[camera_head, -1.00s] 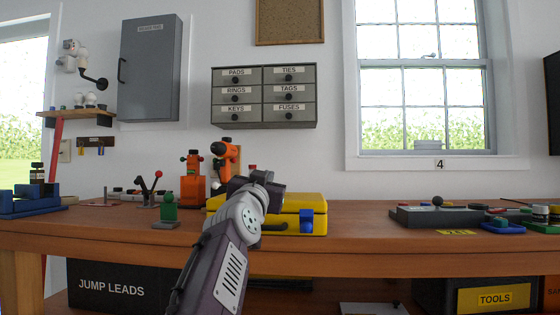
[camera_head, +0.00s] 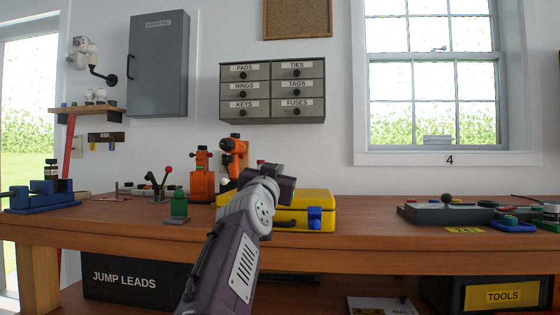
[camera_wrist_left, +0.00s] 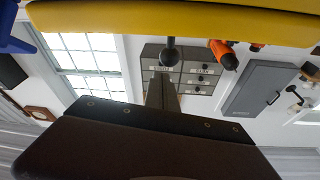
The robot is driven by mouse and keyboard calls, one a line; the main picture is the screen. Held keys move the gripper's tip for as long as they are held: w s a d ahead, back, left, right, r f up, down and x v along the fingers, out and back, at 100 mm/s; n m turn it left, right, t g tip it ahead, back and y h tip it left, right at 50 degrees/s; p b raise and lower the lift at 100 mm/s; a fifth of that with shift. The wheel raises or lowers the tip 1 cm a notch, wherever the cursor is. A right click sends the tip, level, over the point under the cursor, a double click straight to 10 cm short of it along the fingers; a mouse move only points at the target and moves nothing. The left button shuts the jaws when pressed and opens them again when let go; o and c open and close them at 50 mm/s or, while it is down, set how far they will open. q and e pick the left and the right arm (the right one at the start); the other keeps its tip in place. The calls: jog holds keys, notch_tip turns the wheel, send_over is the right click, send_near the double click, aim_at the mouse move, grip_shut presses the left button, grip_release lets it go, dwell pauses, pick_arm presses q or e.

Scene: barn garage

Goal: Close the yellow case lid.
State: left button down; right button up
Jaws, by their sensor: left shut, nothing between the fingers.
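The yellow case (camera_head: 318,198) stands on the workbench, with a blue latch (camera_head: 315,217) on its front right. The visible right part of its lid looks down on the base; my arm hides much of the left. My left gripper (camera_head: 276,180) is over the case from the front, at about the height of its top. In the left wrist view, which is upside down, a yellow band of the case (camera_wrist_left: 190,18) crosses the top. The left gripper (camera_wrist_left: 162,92) is shut and empty there; whether it touches the lid is unclear. My right gripper is out of view.
An orange drill (camera_head: 235,145) and orange tool (camera_head: 201,180) stand behind and left of the case.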

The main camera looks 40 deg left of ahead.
pick_arm(q)
jog(key=r+b+v, duration=0.1)
jog(key=b+v, duration=0.2)
jog(key=v, duration=0.7)
jog(key=shift+d+r, duration=0.2)
jog(key=shift+d, duration=0.1)
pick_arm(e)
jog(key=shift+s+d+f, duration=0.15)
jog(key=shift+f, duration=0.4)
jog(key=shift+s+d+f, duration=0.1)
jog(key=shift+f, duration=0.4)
